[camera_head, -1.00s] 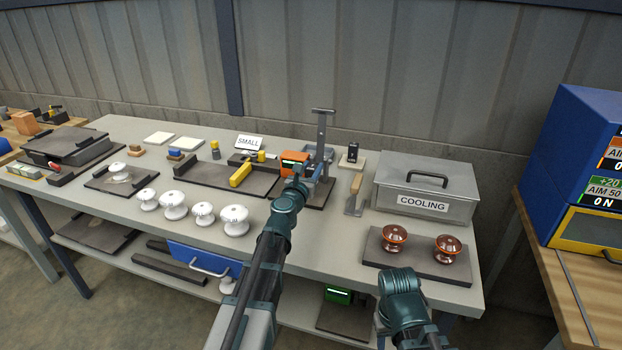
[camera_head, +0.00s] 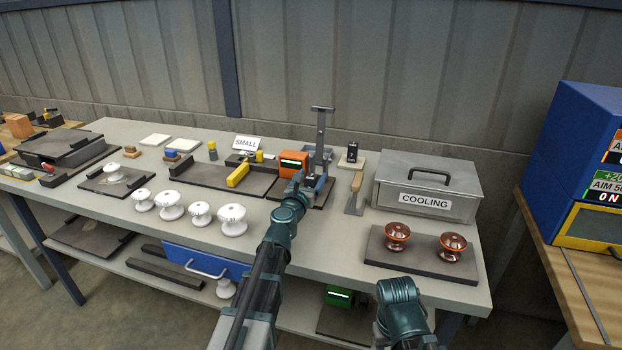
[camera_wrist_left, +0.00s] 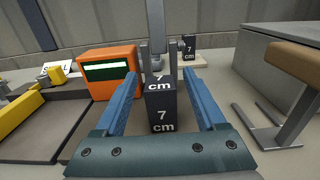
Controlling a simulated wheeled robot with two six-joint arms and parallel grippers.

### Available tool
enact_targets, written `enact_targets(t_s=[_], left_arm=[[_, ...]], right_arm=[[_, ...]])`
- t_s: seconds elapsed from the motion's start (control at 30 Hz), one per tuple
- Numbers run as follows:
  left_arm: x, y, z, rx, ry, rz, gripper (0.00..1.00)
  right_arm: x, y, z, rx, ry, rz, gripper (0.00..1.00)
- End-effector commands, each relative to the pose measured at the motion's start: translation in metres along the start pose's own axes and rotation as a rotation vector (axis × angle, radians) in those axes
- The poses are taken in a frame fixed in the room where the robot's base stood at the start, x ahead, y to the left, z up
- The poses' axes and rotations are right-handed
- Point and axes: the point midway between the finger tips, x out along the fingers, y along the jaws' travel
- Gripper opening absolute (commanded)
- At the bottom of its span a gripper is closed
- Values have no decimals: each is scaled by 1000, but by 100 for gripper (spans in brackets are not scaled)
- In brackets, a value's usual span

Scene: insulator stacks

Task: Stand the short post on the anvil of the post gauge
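The post gauge has an orange box with a lit display (camera_head: 293,163), a grey upright column (camera_head: 320,135) with a T-shaped top, and a dark base. A dark post marked "7 cm" (camera_wrist_left: 162,115) stands upright in front of the gauge's column, between my left gripper's blue fingers. My left gripper (camera_head: 311,184) is at the gauge; in the left wrist view (camera_wrist_left: 161,76) its fingers are apart, with gaps on both sides of the post. My right gripper is not in view.
A second dark "7 cm" block (camera_head: 352,152) stands on a pale pad behind. A wooden-handled tool (camera_head: 355,193) and the COOLING box (camera_head: 428,183) are right of the gauge. A yellow-handled fixture (camera_head: 238,176) and several white insulators (camera_head: 200,213) are left.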

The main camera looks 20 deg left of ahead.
Motion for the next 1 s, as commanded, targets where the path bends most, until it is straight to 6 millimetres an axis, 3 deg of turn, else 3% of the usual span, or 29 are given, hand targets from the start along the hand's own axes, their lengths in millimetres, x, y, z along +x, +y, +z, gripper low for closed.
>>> enact_targets(t_s=[0.37,0.47,1.0], left_arm=[[0,0,4,0,0,0,72],[-10,0,3,0,0,1,72],[-110,0,3,0,0,1,72]], right_arm=[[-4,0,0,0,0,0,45],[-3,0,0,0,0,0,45],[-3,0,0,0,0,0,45]])
